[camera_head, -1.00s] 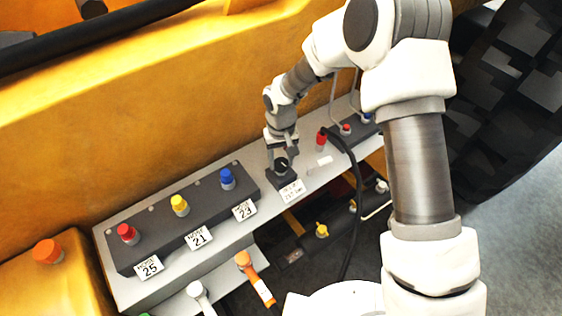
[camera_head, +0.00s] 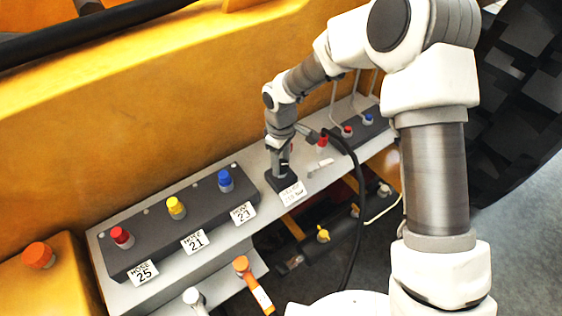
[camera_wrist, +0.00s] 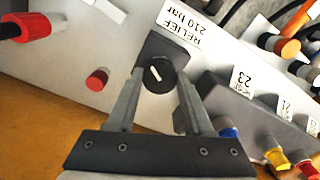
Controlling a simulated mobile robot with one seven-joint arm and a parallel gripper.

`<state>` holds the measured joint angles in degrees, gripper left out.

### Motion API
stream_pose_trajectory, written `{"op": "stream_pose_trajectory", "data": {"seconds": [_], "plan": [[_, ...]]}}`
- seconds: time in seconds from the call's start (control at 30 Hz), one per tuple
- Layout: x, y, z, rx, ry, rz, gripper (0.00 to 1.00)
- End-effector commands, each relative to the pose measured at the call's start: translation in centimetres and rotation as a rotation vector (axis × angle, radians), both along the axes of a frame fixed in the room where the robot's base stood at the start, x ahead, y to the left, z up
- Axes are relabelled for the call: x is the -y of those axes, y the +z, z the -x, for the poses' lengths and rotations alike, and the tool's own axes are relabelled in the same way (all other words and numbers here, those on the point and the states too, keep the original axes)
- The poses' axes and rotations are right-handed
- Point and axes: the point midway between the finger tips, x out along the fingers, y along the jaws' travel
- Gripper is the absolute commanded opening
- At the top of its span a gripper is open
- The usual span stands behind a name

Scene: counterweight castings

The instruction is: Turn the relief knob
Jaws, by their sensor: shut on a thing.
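The relief knob (camera_wrist: 158,75) is a round black knob with a short white pointer line, on a dark square base (camera_head: 284,182) fixed to the grey shelf. In the wrist view the pointer line lies diagonally. My gripper (camera_wrist: 159,82) points down at the knob, one finger on each side, and is shut on it. In the head view my gripper (camera_head: 280,168) hides most of the knob. A white label reading "RELIEF 210 bar" (camera_wrist: 188,27) lies beside the base; it appears upside down in the wrist view.
A dark block with red, yellow and blue fittings (camera_head: 175,207) and hose labels 25, 21 and 23 stands left. A red-ended black hose (camera_head: 323,141) and a smaller block (camera_head: 360,130) are right. The yellow machine body (camera_head: 150,130) rises behind the shelf.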

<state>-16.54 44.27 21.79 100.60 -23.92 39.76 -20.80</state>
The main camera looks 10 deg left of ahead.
Motion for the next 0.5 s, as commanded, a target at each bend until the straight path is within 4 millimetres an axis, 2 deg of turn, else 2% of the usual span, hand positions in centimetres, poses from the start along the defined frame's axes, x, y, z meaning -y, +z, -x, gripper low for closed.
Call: {"op": "stream_pose_trajectory", "data": {"seconds": [0.5], "plan": [[-0.02,0.09,-0.06,0.001,0.052,-0.001,0.00]]}}
